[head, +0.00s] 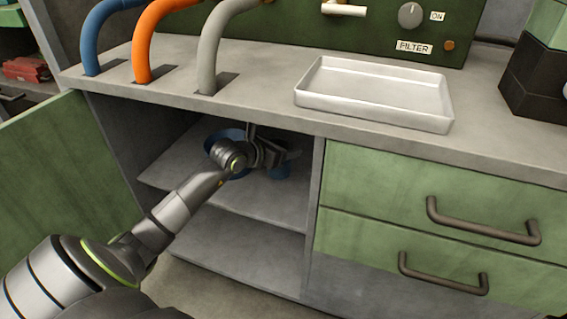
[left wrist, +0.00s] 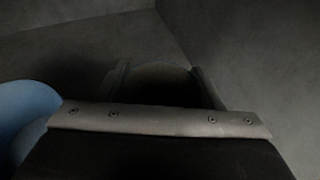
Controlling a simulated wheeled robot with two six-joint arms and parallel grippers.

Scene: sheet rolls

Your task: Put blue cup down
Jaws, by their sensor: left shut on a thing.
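My left gripper (head: 281,155) reaches into the open cabinet, over its upper shelf (head: 190,173). I cannot tell whether the cup touches the shelf. My right gripper is not in view.
Another blue rounded thing (head: 217,137) stands left of the gripper, partly hidden by my arm; it also shows in the left wrist view (left wrist: 25,122). The countertop (head: 270,95) overhangs the shelf. An open green door (head: 60,165) is at left, drawers (head: 430,185) at right.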

